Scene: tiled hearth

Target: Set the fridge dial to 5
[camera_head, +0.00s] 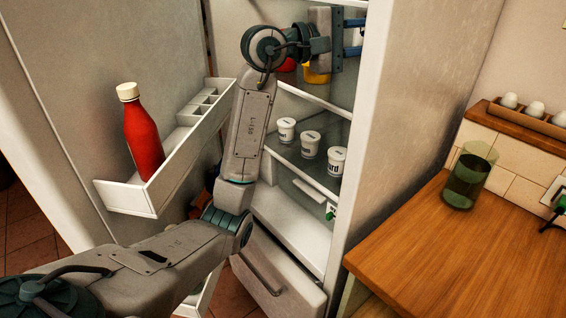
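The fridge (421,120) stands open, with its lit shelves in the middle of the head view. My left arm reaches from the lower left into the upper part of the fridge. My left gripper (352,37) is near the top right of the inside, by the fridge's right wall. Two bluish finger parts show apart there, but their tips are partly hidden by the wall's front edge, so I cannot tell whether they hold anything. I cannot make out the dial or its setting. My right gripper is not in view.
The open door carries a rack (128,197) with a red bottle (143,135). Several white tubs stand on a shelf, and a yellow item (316,76) sits above. A drawer (275,280) sticks out below. A wooden counter (470,255) with a green glass (466,180) is at right.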

